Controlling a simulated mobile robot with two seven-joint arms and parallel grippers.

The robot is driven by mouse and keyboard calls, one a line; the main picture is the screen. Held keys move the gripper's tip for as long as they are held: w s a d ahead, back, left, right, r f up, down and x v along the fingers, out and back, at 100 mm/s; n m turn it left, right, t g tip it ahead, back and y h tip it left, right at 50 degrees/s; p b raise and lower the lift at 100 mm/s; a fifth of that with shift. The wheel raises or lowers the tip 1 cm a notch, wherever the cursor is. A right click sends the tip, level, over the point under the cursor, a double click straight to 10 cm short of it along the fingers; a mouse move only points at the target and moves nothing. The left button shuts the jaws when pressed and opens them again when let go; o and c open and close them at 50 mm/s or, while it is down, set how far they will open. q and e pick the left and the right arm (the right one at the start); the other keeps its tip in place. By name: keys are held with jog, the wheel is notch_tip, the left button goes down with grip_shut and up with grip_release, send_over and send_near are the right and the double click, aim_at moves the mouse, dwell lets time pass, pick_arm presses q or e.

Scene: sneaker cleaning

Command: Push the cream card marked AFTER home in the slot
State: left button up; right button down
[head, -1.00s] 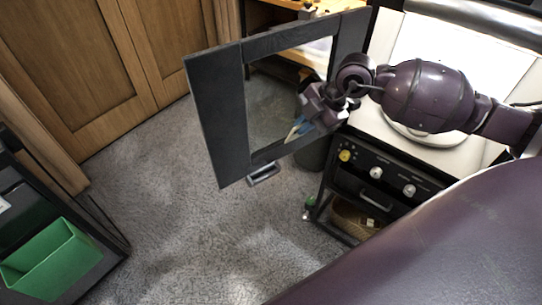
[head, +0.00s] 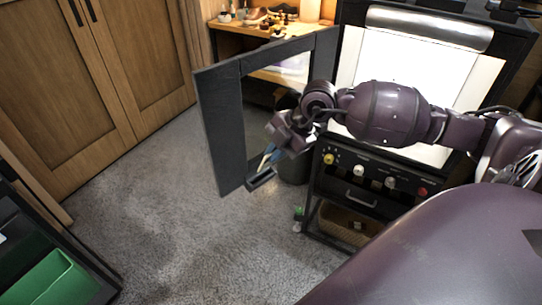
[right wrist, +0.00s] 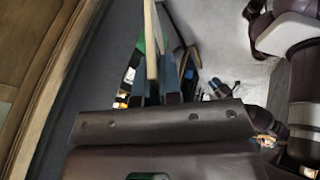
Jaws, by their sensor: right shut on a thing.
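My right gripper (head: 266,160) hangs in front of the lower part of a dark open frame. Its blue fingers are shut on a thin cream piece, which shows as a small pale tip in the head view. In the right wrist view the cream card (right wrist: 151,40) appears edge-on as a narrow strip between the blue fingers (right wrist: 154,88). Its AFTER marking cannot be read from this angle. I cannot make out the slot in either view. My left gripper is not in view.
The dark frame (head: 222,130) stands out like an open door beside a black cabinet with knobs (head: 375,178) and a bright white panel (head: 405,75). A wooden bench (head: 262,27) is behind. A green bin (head: 52,280) is at lower left. Grey carpet (head: 190,220) is clear.

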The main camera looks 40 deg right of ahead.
aim_at(267, 166)
dwell(0.3)
jog(key=shift+r+p, duration=0.15)
jog(key=shift+p, duration=0.15)
jog(key=shift+w+f, duration=0.1)
jog(key=shift+f, duration=0.35)
jog(key=shift+w+f+b, duration=0.2)
jog(key=shift+f+b, duration=0.15)
jog(key=shift+f, duration=0.15)
jog(key=shift+w+f+b, duration=0.2)
jog(key=shift+f+b, duration=0.1)
jog(key=shift+f, duration=0.2)
jog(key=shift+w+f, duration=0.25)
jog(key=shift+f, duration=0.35)
jog(key=shift+w+f+b, duration=0.35)
jog(key=shift+f+b, duration=0.2)
jog(key=shift+f, duration=0.25)
